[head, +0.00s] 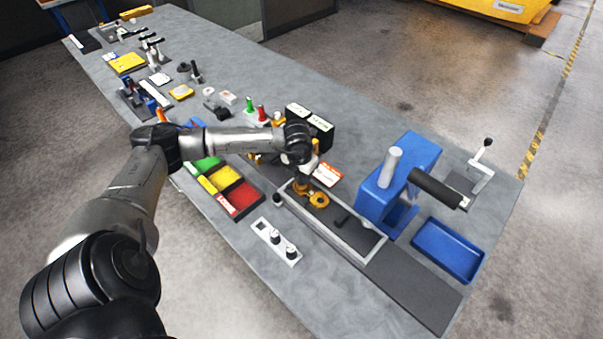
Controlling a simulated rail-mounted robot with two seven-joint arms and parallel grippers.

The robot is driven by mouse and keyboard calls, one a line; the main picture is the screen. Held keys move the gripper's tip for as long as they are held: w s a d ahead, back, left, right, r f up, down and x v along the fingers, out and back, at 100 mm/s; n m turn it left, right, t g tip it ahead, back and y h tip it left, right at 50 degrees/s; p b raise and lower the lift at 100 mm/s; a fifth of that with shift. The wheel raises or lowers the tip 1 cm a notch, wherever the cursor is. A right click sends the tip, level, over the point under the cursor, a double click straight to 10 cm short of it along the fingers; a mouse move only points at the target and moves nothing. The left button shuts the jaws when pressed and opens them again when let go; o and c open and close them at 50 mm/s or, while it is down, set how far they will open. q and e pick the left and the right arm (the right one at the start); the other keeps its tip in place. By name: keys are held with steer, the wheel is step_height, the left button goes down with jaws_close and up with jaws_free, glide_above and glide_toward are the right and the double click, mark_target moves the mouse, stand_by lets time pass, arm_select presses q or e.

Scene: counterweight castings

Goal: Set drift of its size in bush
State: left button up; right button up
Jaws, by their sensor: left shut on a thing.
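A brass-coloured part with round ends (319,199) lies in a long grey-framed tray (352,240); it looks like the casting with the bush. My left gripper (303,180) points down over its left end, and its fingers are small and partly hidden. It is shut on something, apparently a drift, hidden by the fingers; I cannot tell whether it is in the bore. A pale rack (268,228) in front holds two dark-topped drifts, one in the middle (275,237) and one at the right end (291,252). The rack's left place looks empty. My right gripper is out of view.
A blue press (378,200) with a dark handle stands right of the tray, and a blue bin (448,250) beyond it. A tray of green, yellow and red compartments (268,197) lies left. Black boxes (318,128) stand behind my gripper. The front right mat (412,289) is clear.

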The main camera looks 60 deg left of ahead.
arm_select(q)
steer(key=shift+f+b, duration=0.35)
steer(key=shift+f, duration=0.1)
steer(key=o, duration=1)
steer(key=r, duration=0.4)
steer(key=s+r, duration=0.1)
steer(key=r, duration=0.8)
steer(key=shift+s+d+r, duration=0.25)
steer(key=shift+d+r, duration=0.1)
steer(key=shift+r, duration=0.05)
